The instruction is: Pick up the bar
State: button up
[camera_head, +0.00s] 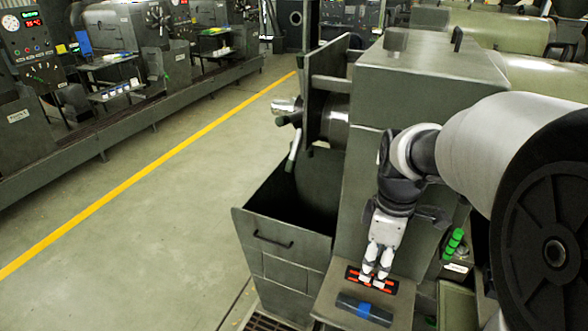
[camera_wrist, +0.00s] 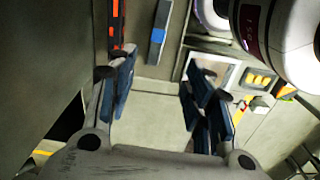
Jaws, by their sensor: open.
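A dark bar with a blue band (camera_head: 365,309) lies on a small shelf (camera_head: 399,302) at the front of the grey machine. In the wrist view the bar (camera_wrist: 158,36) shows beyond my fingers, between them and nearer the left one. My gripper (camera_head: 375,277) is above the shelf, just behind the bar in the head view, over a black piece with red-orange strips (camera_head: 389,286). In the wrist view my gripper (camera_wrist: 160,88) has its fingers wide apart with nothing between them. The fingertips partly cover the red-orange piece.
A dark open bin (camera_head: 290,240) stands left of the shelf. Several green cylinders (camera_head: 453,244) stand to the right of my gripper. The machine body (camera_head: 420,80) rises behind. The floor (camera_head: 180,240) at left is clear, with a yellow line.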

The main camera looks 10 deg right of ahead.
jog(key=b, duration=0.4)
send_over(365, 306)
jog(key=f, duration=1.1)
jog(key=shift+s+a, duration=0.1)
jog(key=shift+s, duration=0.1)
notch_tip(365, 306, down, 7)
jog(key=b, duration=0.3)
jog(key=shift+w+r, duration=0.15)
jog(key=shift+r, duration=0.05)
jog(key=shift+c, duration=0.4)
grip_shut()
jog(key=shift+r, duration=0.1)
